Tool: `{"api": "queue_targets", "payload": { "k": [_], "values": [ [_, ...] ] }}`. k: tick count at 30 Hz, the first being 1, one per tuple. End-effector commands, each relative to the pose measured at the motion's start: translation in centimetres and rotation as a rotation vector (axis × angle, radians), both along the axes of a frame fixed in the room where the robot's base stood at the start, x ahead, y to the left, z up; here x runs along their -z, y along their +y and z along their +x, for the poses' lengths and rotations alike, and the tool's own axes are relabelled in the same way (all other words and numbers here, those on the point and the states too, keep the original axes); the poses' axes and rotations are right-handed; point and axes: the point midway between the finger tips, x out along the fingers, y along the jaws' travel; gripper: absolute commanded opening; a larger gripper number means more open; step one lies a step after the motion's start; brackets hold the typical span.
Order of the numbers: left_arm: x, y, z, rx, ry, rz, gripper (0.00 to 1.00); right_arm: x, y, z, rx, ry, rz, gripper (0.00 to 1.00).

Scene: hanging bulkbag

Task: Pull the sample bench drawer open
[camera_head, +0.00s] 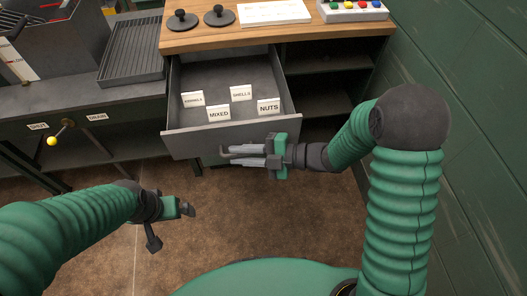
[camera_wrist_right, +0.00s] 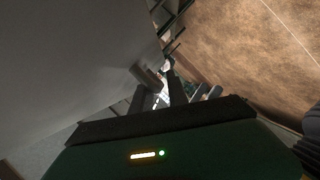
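The sample bench drawer (camera_head: 205,141) is pulled well out of the bench, its inside showing from above in the head view. My right gripper (camera_head: 241,154) is at the lower right of the drawer's grey front, fingers pointing left along it. The drawer front fills the left of that wrist view. My left gripper (camera_head: 171,224) is open and empty above the floor, in front of the drawer.
Several label cards, including NUTS (camera_head: 268,106), stand in the drawer. The wooden bench top (camera_head: 284,36) holds two black knobbed discs and a button box (camera_head: 352,10). Open shelves are right of the drawer; a green wall (camera_head: 470,90) bounds the right. A yellow-knobbed lever (camera_head: 52,141) is at left.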

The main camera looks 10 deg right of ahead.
Motion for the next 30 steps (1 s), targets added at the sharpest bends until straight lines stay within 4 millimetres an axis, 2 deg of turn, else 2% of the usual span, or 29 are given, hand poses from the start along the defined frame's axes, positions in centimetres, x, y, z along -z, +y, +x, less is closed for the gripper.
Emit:
{"api": "queue_targets", "payload": {
  "k": [5, 8, 15, 21, 25, 30],
  "values": [
    [-0.6, 0.0, 0.0, 0.0, 0.0, 0.0, 1.0, -0.5, -1.2, -0.3, 0.002, 0.0, 0.0, 0.2],
    [-1.3, 0.0, 0.0, 0.0, 0.0, 0.0, 1.0, -1.1, -3.3, -1.0, 0.006, 0.001, -0.001, 0.2],
    [-3.1, 0.0, 0.0, 0.0, 0.0, 0.0, 1.0, -2.6, -10.0, -3.2, 0.007, 0.002, -0.001, 0.2],
    [-4.0, 0.0, 0.0, 0.0, 0.0, 0.0, 1.0, -3.3, -14.2, -4.7, 0.003, 0.002, -0.001, 0.2],
    [-4.2, 0.0, 0.0, 0.0, 0.0, 0.0, 1.0, -3.5, -15.4, -5.2, 0.001, 0.003, 0.0, 0.2],
    [-4.1, 0.0, 0.0, 0.0, 0.0, 0.0, 1.0, -3.4, -15.6, -5.3, 0.0, 0.002, 0.0, 0.2]
  ]
}}
